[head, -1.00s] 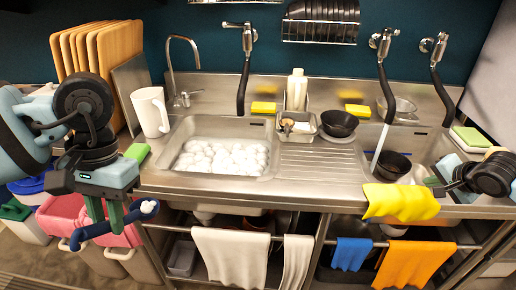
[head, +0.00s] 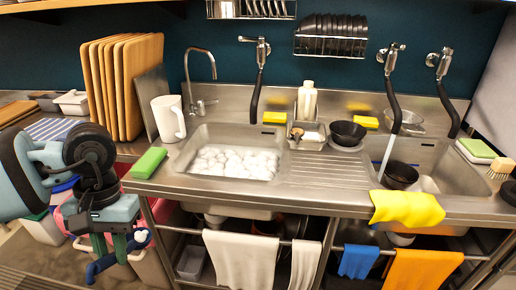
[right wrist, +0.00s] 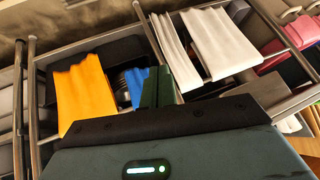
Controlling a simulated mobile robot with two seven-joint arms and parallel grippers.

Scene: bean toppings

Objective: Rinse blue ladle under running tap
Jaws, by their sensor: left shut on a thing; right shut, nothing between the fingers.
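The blue ladle (head: 98,268) is held by my left gripper (head: 112,244), which is shut on it in front of the counter, left of the sinks. Its bowl end (head: 140,240) shows something whitish. A running tap (head: 394,90) with a black hose sends a stream of water (head: 386,158) into the right sink (head: 428,160), beside a black bowl (head: 399,175). In the right wrist view my right gripper (right wrist: 158,88) shows green fingers, shut and empty, before the shelf under the counter.
The left sink (head: 195,140) is full of white foam. A white pitcher (head: 166,120), green sponge (head: 148,162) and cutting boards (head: 125,85) stand left of it. A yellow cloth (head: 406,207) drapes over the front edge at the right sink. Towels (head: 242,258) hang below.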

